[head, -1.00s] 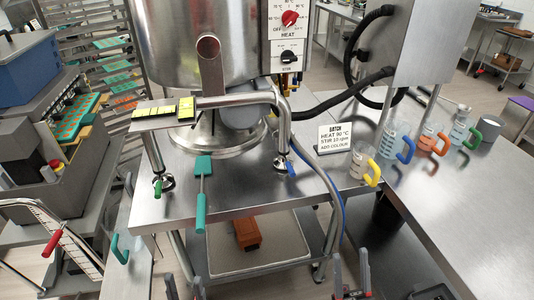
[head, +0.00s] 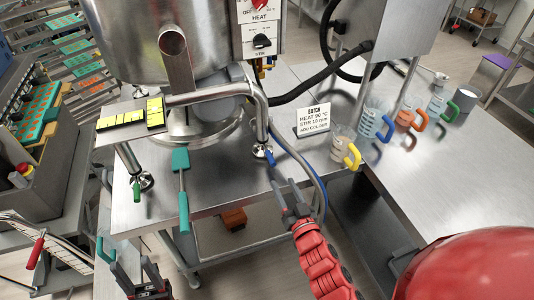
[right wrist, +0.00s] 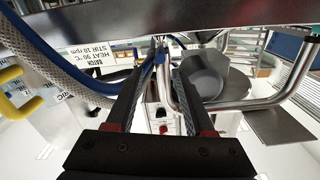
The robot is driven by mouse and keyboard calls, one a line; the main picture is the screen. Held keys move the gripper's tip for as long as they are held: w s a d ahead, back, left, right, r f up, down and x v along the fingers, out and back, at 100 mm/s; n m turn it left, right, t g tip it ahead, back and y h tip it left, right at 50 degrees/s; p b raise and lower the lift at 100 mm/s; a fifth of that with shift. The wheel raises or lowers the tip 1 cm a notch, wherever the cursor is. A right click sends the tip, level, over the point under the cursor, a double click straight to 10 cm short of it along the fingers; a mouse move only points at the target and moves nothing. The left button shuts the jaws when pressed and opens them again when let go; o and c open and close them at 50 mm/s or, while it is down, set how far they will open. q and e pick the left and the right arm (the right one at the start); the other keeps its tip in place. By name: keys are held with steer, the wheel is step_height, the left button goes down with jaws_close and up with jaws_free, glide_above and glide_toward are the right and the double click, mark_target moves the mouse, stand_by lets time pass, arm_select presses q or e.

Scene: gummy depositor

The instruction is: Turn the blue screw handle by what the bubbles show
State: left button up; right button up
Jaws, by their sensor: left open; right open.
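The blue screw handle (head: 269,157) is at the foot of the kettle's right leg on the steel table. Two yellow bubble levels (head: 121,118) (head: 155,111) sit on a small plate left of the kettle pipe; their bubbles are too small to read. My right gripper (head: 284,187) is open, its fingers pointing up toward the blue handle from just in front of it; contact cannot be told. In the right wrist view both fingers (right wrist: 160,75) are apart, with something blue beyond their tips. My left gripper (head: 132,270) is open and empty at the lower left, below the table edge.
A green screw handle (head: 137,190) is at the left foot. A teal-handled tool (head: 183,200) lies over the table's front edge. A batch sign (head: 313,121) and a yellow-handled jug (head: 344,147) stand to the right. A blue hose (head: 314,178) hangs close to my right gripper.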

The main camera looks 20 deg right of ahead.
mark_target(268, 154)
steer(key=w+p, duration=0.1)
steer(key=w, duration=0.7)
steer(key=w+p, duration=0.1)
steer(key=w, duration=0.4)
steer(key=shift+a+r+p, duration=0.1)
steer(key=shift+a+p, duration=0.2)
jaws_close()
stand_by(0.7)
